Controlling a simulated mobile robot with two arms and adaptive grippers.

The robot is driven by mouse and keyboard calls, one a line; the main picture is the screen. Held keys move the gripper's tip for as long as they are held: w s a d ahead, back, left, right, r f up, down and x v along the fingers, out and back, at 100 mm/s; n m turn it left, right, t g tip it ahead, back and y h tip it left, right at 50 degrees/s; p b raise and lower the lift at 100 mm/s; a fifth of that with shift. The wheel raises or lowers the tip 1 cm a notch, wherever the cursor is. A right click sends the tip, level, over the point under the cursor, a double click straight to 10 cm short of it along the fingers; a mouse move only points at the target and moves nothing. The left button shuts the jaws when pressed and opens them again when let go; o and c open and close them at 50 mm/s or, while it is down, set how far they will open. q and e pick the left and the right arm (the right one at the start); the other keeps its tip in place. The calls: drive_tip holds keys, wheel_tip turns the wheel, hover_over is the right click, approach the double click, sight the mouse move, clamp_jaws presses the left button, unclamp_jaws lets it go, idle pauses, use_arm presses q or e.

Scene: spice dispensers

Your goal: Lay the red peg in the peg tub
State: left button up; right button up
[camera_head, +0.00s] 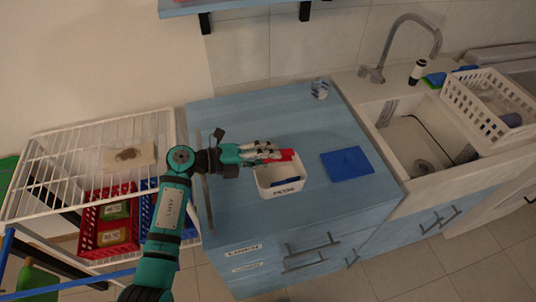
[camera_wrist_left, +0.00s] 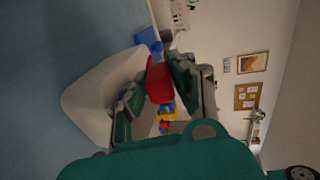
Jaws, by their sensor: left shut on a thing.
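The red peg (camera_head: 287,155) is held at the fingertips of my left gripper (camera_head: 272,154), over the back part of the peg tub. I cannot tell whether the peg touches the rim. My right gripper is not in view.
A flat blue thing (camera_head: 347,163) lies right of the tub. A small can (camera_head: 320,89) stands at the back of the counter (camera_head: 245,120). The sink (camera_head: 412,140) is on the right; a white wire rack (camera_head: 60,160) with a red crate (camera_head: 108,225) is on the left.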

use_arm(q)
drive_tip(key=o, duration=0.9)
drive_tip(key=shift+o, duration=0.2)
drive_tip(key=v, duration=1.2)
